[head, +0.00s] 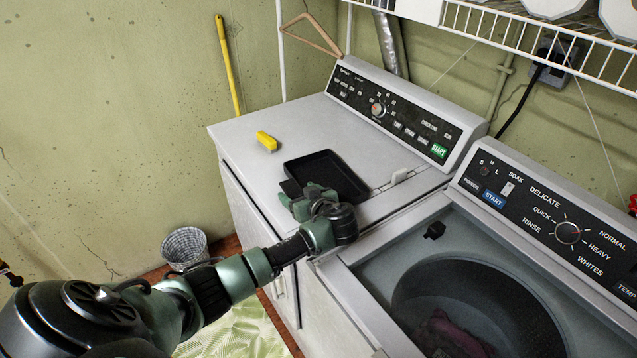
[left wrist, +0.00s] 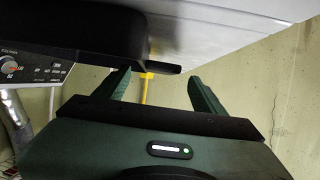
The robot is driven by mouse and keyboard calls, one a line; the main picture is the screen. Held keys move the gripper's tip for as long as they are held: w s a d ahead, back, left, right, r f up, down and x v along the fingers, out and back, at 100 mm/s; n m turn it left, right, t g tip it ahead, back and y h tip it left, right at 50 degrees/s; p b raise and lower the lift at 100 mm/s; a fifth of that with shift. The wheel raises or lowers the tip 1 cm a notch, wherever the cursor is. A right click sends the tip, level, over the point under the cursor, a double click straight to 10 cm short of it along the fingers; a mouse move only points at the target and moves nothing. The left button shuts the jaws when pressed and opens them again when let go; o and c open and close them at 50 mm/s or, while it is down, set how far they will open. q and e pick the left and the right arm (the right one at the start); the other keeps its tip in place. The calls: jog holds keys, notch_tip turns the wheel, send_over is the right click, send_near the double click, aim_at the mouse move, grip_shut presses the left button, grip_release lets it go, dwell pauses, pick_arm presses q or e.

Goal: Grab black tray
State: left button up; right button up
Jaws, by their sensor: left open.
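The black tray (head: 322,171) is a shallow rectangle lying on the white top of the left machine, near its front edge. My left gripper (head: 300,191) is open at the tray's near left side, low by the machine's edge. In the left wrist view the tray (left wrist: 90,32) fills the upper left, and its short black tab (left wrist: 165,68) reaches toward the gap between the open green fingers of my left gripper (left wrist: 163,85). I cannot tell whether a finger touches the tab. My right gripper is not in view.
A yellow block (head: 267,141) lies left of the tray on the same white machine (head: 255,125). An open washer (head: 400,240) with dark cloth inside stands to the right. A wicker basket (head: 185,247) is on the floor. A wire shelf (head: 540,40) hangs above.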

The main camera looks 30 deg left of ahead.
aim_at(292, 187)
pick_arm(q)
jog(key=shift+w+a+p, duration=0.2)
jog(key=shift+a+p, duration=0.2)
jog(key=p+x, duration=0.1)
jog(key=x, duration=0.2)
jog(key=shift+w+a+f, duration=0.1)
jog(key=shift+a, duration=0.05)
jog(key=shift+w+a+f, duration=0.2)
jog(key=shift+a+f, duration=0.05)
jog(key=shift+a, duration=0.15)
jog(key=c, duration=1.3)
grip_shut()
